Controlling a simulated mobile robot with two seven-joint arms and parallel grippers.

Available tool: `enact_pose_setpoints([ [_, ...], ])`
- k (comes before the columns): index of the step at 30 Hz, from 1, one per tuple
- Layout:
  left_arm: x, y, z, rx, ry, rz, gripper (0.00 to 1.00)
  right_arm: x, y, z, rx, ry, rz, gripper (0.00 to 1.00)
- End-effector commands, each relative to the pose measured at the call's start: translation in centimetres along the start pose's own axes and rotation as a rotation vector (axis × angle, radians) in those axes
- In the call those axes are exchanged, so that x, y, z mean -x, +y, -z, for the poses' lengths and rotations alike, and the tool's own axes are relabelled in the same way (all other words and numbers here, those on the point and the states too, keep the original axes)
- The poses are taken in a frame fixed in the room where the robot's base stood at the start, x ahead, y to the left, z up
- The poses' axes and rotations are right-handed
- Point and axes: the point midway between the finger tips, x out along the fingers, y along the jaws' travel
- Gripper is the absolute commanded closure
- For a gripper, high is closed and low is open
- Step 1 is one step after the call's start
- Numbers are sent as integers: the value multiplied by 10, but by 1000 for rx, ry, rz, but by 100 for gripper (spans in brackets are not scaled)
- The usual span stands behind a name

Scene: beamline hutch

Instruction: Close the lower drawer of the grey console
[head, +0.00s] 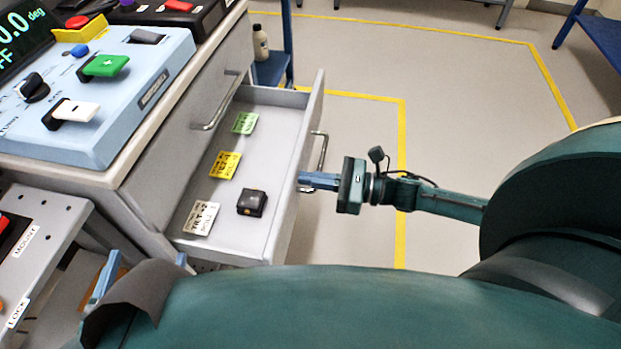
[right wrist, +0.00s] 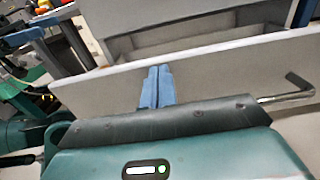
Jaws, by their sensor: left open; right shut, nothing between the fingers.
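The grey console (head: 185,130) stands at the left in the head view. Its lower drawer (head: 281,190) is pulled out, with its front panel facing right and a bar handle (head: 322,150) on it. My right gripper (head: 303,181) is shut and empty, its blue fingertips at the outer face of the drawer front, beside the handle. The right wrist view shows the closed fingers (right wrist: 157,86) against the front panel (right wrist: 215,62); I cannot tell whether they touch. My left gripper (head: 146,262) is open below the drawer's near end, partly hidden by my own arm.
In the drawer lie a green card (head: 245,123), a yellow card (head: 225,165), a white card (head: 201,218) and a small black box (head: 252,203). The upper drawer, with its handle (head: 217,101), is shut. A light-blue control panel (head: 120,85) sits on top. Floor right of the drawer is clear.

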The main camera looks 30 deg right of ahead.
Motion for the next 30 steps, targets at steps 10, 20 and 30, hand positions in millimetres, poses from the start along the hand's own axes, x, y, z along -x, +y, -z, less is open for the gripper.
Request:
enact_pose_setpoints([
  [10,0,1,0,-3,5,-3,24,-5,0,0,0,1,1,100],
  [20,-1,2,-2,-12,19,-4,24,-19,0,0,0,-4,0,100],
  [30,-2,11,-2,-52,153,-22,24,-92,0,1,2,-8,-2,100],
])
